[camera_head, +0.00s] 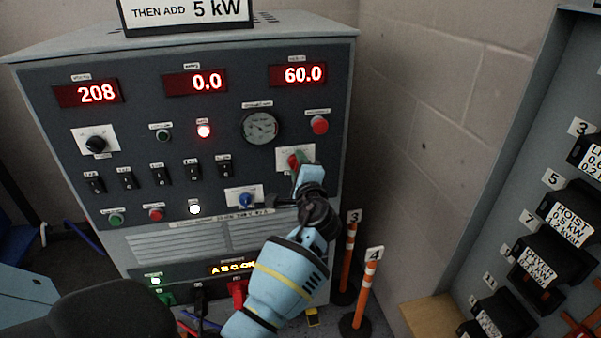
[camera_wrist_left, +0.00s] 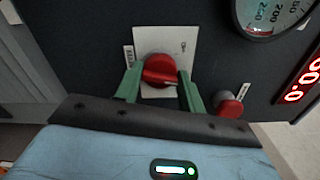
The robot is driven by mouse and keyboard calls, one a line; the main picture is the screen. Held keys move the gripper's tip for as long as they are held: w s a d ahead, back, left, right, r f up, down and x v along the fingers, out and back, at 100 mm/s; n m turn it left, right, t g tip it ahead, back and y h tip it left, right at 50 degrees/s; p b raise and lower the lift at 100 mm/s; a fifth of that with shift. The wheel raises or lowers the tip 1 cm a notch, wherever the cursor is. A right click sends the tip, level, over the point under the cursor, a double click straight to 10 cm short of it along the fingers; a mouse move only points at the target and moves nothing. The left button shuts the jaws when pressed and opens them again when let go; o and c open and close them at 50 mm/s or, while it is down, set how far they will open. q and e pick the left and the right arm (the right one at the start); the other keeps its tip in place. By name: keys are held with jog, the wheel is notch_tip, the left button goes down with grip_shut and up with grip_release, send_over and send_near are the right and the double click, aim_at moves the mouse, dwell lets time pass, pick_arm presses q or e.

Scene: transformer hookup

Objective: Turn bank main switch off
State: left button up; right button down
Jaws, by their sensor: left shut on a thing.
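The bank main switch looks to be the red rotary knob (camera_head: 294,161) on a white plate, at the right of the grey load bank's panel (camera_head: 225,130). The knob also shows in the left wrist view (camera_wrist_left: 158,71). My left gripper (camera_head: 298,164) reaches up to it from below. In the wrist view its green fingers (camera_wrist_left: 159,86) stand on either side of the knob and are shut on it. The knob's ridge lies roughly level in that view. The plate's small lettering is too small to read. My right gripper does not show.
A red button (camera_head: 319,125) and a round gauge (camera_head: 261,127) sit above the switch. A blue knob (camera_head: 246,200) is to its lower left. Displays read 208, 0.0 and 60.0.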

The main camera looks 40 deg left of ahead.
pick_arm(q)
jog(key=n+b, duration=0.8)
jog(key=n, duration=0.3)
jog(key=shift+n, duration=0.5)
jog(key=o, duration=1)
